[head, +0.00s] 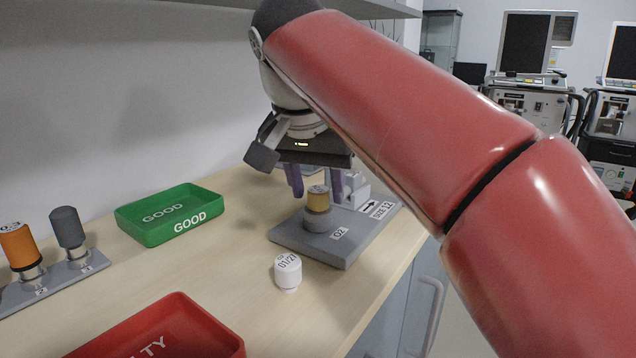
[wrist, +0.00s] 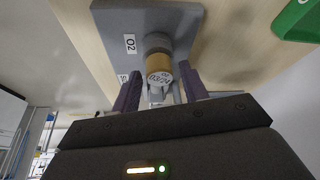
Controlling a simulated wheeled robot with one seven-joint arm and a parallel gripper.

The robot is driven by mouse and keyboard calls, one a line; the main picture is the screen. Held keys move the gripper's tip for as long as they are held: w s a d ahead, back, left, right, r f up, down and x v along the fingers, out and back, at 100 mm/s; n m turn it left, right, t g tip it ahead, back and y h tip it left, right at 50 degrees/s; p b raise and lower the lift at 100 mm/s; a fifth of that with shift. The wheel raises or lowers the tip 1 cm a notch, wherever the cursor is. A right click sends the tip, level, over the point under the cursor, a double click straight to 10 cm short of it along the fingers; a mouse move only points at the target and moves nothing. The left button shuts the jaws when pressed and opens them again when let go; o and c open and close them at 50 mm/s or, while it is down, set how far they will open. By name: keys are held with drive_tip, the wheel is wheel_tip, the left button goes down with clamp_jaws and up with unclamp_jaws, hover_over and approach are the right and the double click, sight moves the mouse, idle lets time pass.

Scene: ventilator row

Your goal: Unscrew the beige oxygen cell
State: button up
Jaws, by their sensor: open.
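The beige oxygen cell (head: 318,199) stands upright in a round grey socket (head: 318,220) on a grey block labelled O2 (head: 345,247). In the wrist view the cell (wrist: 158,66) shows a white end label that reads roughly 03/24. My gripper (head: 312,180) is open, with its purple fingers pointing down just behind and above the cell. In the wrist view the gripper (wrist: 160,88) has one finger on each side of the cell's labelled end, with gaps visible. I cannot tell whether the fingers reach down beside the cell.
A white cell marked 01/27 (head: 287,271) stands on the bench in front of the block. A green GOOD tray (head: 205,210) is at left, a red tray (head: 215,333) at front. A rack (head: 75,273) holds an orange cell (head: 18,247) and a grey cell (head: 68,227).

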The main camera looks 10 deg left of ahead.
drive_tip(key=shift+w, duration=0.35)
idle(0.4)
drive_tip(key=c, duration=0.8)
drive_tip(key=n, duration=0.2)
drive_tip(key=n+y, duration=0.1)
drive_tip(key=shift+d+n+y, duration=0.15)
drive_tip(key=shift+n+y, duration=0.15)
drive_tip(key=shift+n, duration=0.1)
drive_tip(key=shift+n+y, duration=0.3)
drive_tip(key=shift+n, duration=0.7)
drive_tip(key=shift+n+g+y, duration=0.4)
drive_tip(key=shift+n+y, duration=0.1)
drive_tip(key=shift+n, duration=0.7)
drive_tip(key=n+g, duration=0.1)
drive_tip(key=n, duration=0.2)
drive_tip(key=shift+n+y, duration=0.3)
drive_tip(key=shift+y, duration=0.1)
